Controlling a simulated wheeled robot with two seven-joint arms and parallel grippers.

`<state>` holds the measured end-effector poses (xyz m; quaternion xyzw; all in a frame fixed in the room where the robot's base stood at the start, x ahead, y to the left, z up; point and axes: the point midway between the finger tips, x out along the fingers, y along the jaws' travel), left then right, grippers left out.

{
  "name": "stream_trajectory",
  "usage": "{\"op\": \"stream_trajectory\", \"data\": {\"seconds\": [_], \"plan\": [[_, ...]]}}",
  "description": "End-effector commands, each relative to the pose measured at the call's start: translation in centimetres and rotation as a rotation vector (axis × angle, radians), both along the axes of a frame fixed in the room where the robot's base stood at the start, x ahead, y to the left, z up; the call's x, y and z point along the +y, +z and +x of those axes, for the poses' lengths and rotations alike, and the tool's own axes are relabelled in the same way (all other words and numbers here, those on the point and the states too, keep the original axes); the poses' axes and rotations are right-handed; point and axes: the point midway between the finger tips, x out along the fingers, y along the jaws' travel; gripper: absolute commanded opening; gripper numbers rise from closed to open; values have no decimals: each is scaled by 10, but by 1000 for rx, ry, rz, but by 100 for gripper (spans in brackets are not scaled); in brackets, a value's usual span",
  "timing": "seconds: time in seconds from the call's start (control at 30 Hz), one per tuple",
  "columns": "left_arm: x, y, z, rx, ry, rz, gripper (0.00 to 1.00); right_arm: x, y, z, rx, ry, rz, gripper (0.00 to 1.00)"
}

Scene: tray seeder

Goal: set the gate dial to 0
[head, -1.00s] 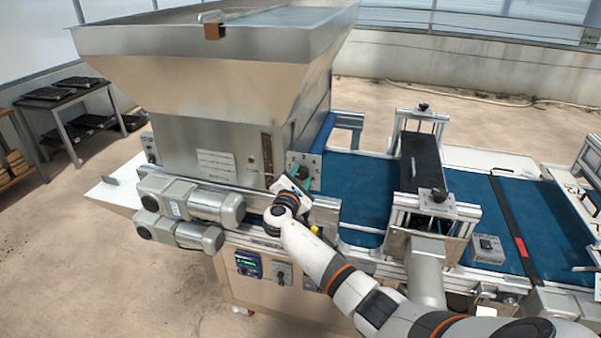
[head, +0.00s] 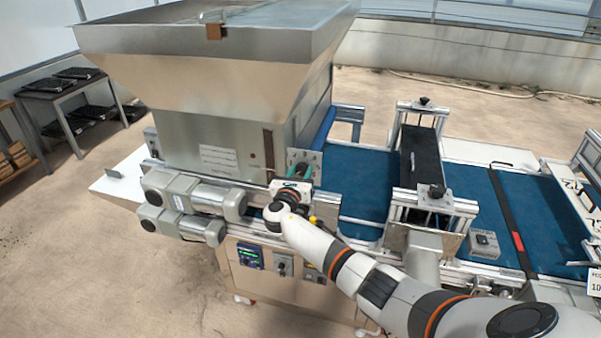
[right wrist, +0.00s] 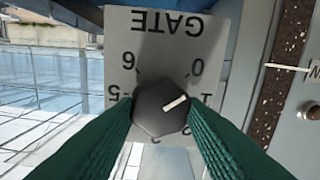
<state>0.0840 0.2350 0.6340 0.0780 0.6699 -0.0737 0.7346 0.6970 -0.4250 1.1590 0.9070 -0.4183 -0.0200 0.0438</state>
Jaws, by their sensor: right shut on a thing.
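The gate dial (right wrist: 158,112) is a dark knob with a white pointer line, on a pale plate (right wrist: 150,22) marked GATE, which appears upside down in the right wrist view. The pointer aims up and right, between the 0 and 1 marks, closer to 1. My right gripper (right wrist: 160,106) is shut on the knob, with one green finger on each side. In the head view my right gripper (head: 298,176) is at the plate (head: 313,162) on the hopper's lower right side; the knob itself is hidden there. My left gripper is out of view.
The steel hopper (head: 205,75) rises above and left of the dial. Grey motors (head: 190,195) stick out to the left of my gripper. The blue conveyor belt (head: 358,180) runs to the right. A small control box (head: 485,245) sits by the belt.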

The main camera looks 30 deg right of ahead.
Motion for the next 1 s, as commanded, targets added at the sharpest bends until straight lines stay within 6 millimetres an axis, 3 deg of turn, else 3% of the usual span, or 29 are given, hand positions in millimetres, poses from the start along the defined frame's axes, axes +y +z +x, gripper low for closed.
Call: {"op": "stream_trajectory", "data": {"seconds": [0.8,0.83,0.93,1.0], "plan": [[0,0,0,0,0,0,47,0,-2,0,92,0,-76,15],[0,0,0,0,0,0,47,0,-2,0,91,0,-75,42],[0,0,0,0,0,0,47,0,-1,0,91,0,-75,59],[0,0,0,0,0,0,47,0,-1,0,90,0,-75,59]]}}
